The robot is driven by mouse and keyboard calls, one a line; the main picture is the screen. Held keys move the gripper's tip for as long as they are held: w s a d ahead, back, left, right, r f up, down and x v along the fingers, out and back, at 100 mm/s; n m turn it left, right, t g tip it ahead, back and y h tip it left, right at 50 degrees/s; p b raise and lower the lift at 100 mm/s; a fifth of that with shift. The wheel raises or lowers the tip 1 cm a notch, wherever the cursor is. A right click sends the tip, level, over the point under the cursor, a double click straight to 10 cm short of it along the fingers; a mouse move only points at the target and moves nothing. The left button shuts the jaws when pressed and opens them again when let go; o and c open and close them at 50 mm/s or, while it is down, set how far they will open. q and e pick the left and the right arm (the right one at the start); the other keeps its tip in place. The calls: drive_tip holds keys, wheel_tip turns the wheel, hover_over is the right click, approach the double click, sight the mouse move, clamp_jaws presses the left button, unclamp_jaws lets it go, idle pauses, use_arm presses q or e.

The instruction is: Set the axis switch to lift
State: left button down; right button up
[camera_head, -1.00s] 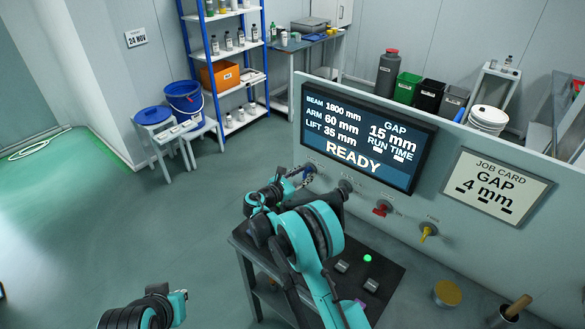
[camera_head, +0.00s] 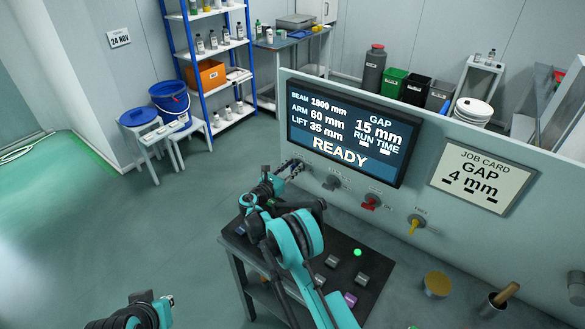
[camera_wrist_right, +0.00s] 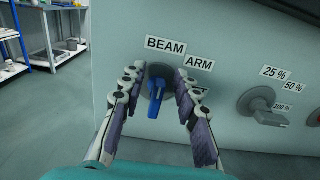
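The axis switch (camera_wrist_right: 156,92) is a blue knob on a round grey base, in the middle of the right wrist view. Around it are the labels BEAM (camera_wrist_right: 165,43), ARM (camera_wrist_right: 200,63) and a lower one mostly hidden behind a finger. The blue handle stands about upright in the picture; I cannot tell which label it points to. My right gripper (camera_wrist_right: 156,105) is open, one finger on each side of the knob, with gaps showing. In the head view my right gripper (camera_head: 289,168) is at the panel's left end and hides the switch.
The screen (camera_head: 347,133) reads READY, beam 1800, arm 60, lift 35, gap 15 mm. The job card (camera_head: 482,176) says gap 4 mm. A grey knob (camera_head: 332,182), red knob (camera_head: 371,201) and yellow knob (camera_head: 416,223) sit to the right. A dark table (camera_head: 350,250) stands below.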

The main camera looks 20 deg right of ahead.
clamp_jaws()
idle(0.3)
drive_tip(key=m+b, duration=0.2)
drive_tip(key=m, duration=0.4)
drive_tip(key=s+d+f+m+b, duration=0.1)
drive_tip(key=m+b, duration=0.2)
drive_tip(key=m, duration=0.3)
drive_tip(key=f+m+b, duration=0.1)
drive_tip(key=m+b, duration=0.2)
drive_tip(key=m, duration=0.2)
drive_tip(key=shift+s+d+m, duration=0.2)
drive_tip(key=shift+s+m, duration=0.15)
drive_tip(key=shift+m, duration=0.05)
idle(0.4)
